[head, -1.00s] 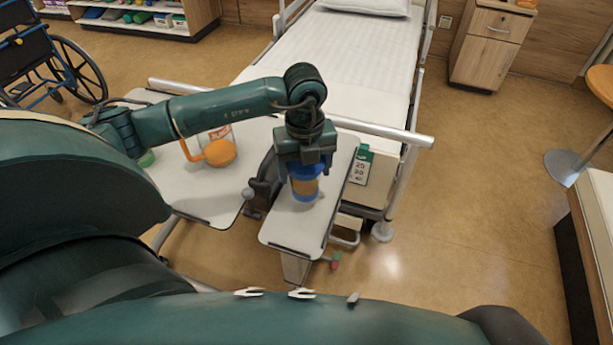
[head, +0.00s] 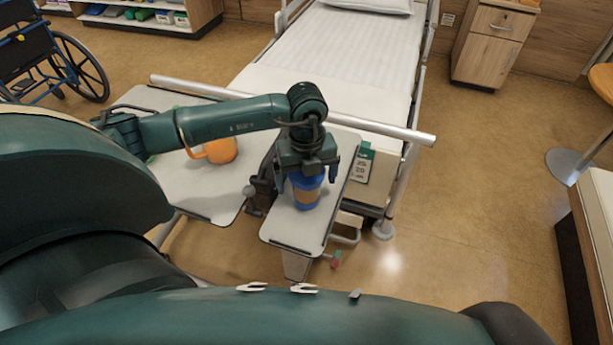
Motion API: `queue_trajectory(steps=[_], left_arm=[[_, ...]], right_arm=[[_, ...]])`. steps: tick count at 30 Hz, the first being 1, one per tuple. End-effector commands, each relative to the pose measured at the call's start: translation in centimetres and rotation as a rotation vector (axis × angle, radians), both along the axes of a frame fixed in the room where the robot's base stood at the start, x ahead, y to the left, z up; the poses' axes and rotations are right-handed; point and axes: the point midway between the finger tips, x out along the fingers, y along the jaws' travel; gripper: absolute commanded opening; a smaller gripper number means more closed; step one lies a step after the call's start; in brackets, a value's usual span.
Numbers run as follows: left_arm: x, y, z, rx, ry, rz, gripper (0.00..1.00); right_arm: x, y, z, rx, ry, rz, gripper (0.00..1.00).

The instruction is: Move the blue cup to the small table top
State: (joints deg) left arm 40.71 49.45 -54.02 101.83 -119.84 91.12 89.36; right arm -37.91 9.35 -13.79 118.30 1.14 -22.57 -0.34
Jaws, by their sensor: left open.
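The blue cup (head: 306,196), with a tan band around it, stands upright on the small table top (head: 288,231), the narrow right-hand panel of the bedside table. My left gripper (head: 307,182) is directly above the cup, pointing down. Its fingers are spread on either side of the cup's upper part, with a gap visible at the right finger. The gripper covers the cup's rim. My right gripper is not in view.
An orange mug (head: 221,150) stands on the larger table top (head: 213,197) to the left, partly behind my left arm. Front and right parts of the small top are clear.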

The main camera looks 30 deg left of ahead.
Motion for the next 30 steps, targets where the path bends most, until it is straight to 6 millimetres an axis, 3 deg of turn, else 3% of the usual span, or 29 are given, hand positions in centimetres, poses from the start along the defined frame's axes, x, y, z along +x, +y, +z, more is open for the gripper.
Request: queue_trajectory(steps=[8, 21, 30], left_arm=[[0.1, 0.0, 0.7, -0.001, -0.002, 0.000, 0.93], [0.1, 0.0, 9.4, 0.000, -0.006, 0.000, 0.93], [0.0, 0.0, 12.3, -0.001, -0.002, 0.000, 0.93]], right_arm=[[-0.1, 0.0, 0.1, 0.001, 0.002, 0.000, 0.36], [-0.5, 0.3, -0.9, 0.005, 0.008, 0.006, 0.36], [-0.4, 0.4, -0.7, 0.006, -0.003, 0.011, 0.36]])
